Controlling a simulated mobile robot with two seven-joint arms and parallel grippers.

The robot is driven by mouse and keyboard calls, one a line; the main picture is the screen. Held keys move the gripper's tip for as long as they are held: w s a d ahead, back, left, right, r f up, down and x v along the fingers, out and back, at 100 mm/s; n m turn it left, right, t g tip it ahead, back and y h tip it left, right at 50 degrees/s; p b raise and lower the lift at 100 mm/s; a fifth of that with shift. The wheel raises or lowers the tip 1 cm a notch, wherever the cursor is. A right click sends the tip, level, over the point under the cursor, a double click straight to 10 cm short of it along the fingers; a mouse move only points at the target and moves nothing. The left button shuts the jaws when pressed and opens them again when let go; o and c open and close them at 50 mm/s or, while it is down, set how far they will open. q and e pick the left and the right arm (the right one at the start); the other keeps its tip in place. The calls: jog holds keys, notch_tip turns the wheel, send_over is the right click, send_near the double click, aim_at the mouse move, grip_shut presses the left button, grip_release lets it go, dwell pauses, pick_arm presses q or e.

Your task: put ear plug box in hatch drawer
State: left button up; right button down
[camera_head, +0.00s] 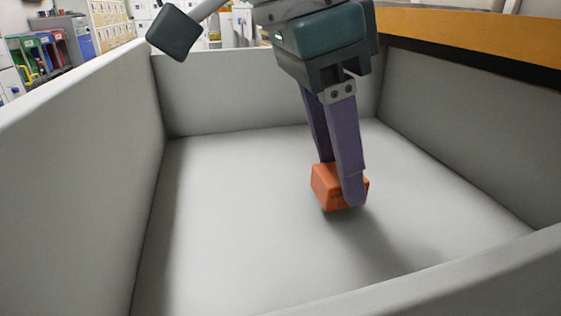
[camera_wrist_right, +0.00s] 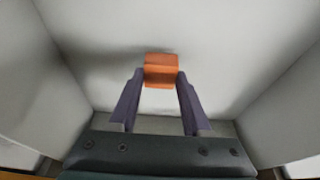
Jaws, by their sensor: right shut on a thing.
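The orange ear plug box (camera_head: 326,186) is between the fingertips of my right gripper (camera_head: 340,188), low inside the grey hatch drawer (camera_head: 230,215). My right gripper is shut on the box, and its arm comes down from the top of the head view. In the right wrist view the box (camera_wrist_right: 160,70) sits between the two purple fingertips (camera_wrist_right: 161,78). The box is at or just above the drawer floor; I cannot tell whether it touches. My left gripper does not show.
The drawer's left wall (camera_head: 75,165), back wall (camera_head: 260,90) and right wall (camera_head: 470,130) stand around the box. The drawer floor around it is clear. An orange-yellow board (camera_head: 470,38) runs above the right wall. Coloured bins (camera_head: 40,55) and cabinets are far back left.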

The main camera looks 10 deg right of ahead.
jog(key=shift+f, duration=0.95)
jog(key=shift+r, duration=0.15)
jog(key=shift+c, duration=1.8)
grip_release()
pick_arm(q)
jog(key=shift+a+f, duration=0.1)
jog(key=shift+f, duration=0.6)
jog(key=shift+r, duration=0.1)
pick_arm(e)
jog(key=shift+a+r, duration=0.1)
jog(key=shift+r, duration=0.2)
pick_arm(q)
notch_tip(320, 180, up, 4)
jog(key=p, duration=0.3)
pick_arm(e)
jog(key=v, duration=1.1)
jog(key=shift+r, duration=0.2)
jog(key=shift+a, duration=0.1)
